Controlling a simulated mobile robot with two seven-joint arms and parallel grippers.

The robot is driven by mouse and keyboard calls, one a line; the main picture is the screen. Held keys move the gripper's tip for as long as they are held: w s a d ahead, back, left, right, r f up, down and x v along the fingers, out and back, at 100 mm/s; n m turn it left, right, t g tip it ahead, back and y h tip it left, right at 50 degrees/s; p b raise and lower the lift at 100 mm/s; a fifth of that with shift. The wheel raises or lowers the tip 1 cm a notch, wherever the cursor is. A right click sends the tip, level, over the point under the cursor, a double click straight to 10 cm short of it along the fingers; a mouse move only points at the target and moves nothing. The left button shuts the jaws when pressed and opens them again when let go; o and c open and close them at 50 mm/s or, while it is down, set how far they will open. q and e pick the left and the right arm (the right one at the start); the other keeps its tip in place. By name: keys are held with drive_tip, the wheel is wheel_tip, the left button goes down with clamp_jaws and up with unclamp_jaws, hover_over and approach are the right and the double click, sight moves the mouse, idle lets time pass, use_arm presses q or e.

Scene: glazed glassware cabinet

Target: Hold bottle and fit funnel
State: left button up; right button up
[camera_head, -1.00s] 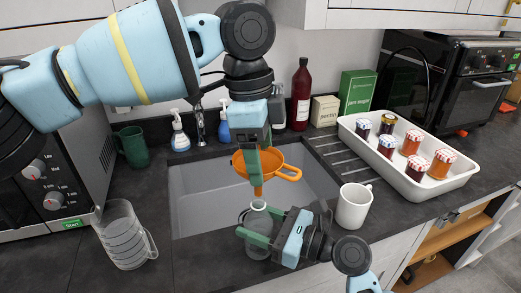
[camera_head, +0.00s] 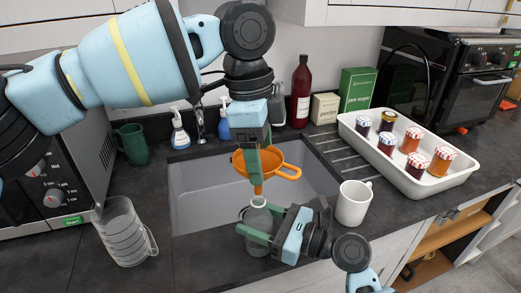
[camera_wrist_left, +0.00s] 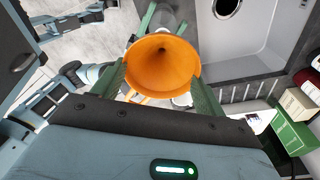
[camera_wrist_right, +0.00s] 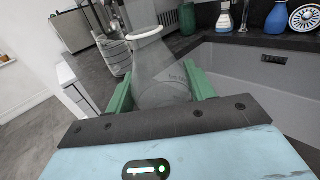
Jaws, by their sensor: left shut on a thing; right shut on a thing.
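An orange funnel (camera_head: 270,158) with a loop handle is held spout down by my left gripper (camera_head: 254,164), over the front of the sink. My left wrist view looks into its cone (camera_wrist_left: 160,68). My right gripper (camera_head: 257,229) is shut on a clear glass bottle (camera_head: 257,219), upright at the sink's front edge. The spout tip is just above the bottle mouth in the head view. In the right wrist view the bottle (camera_wrist_right: 163,80) shows its pale rim, with no spout in it. The bottle's lower part is hidden by my right gripper.
A glass measuring jug (camera_head: 124,232) stands left and a white mug (camera_head: 353,203) right of the bottle. A white tray (camera_head: 454,180) of several jars is at right. The sink (camera_head: 200,205) is empty; soap bottles and a red bottle (camera_head: 301,92) stand behind.

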use_arm(q)
drive_tip(key=shift+f, duration=1.55)
idle(1.6)
drive_tip(key=o, duration=1)
drive_tip(key=shift+o, duration=0.2)
wheel_tip(320, 180, up, 12)
drive_tip(key=a, duration=0.1)
drive_tip(key=shift+w+a, duration=0.2)
drive_tip(key=shift+a, duration=0.1)
use_arm(e)
drive_tip(key=o, duration=1)
drive_tip(key=shift+o, duration=0.2)
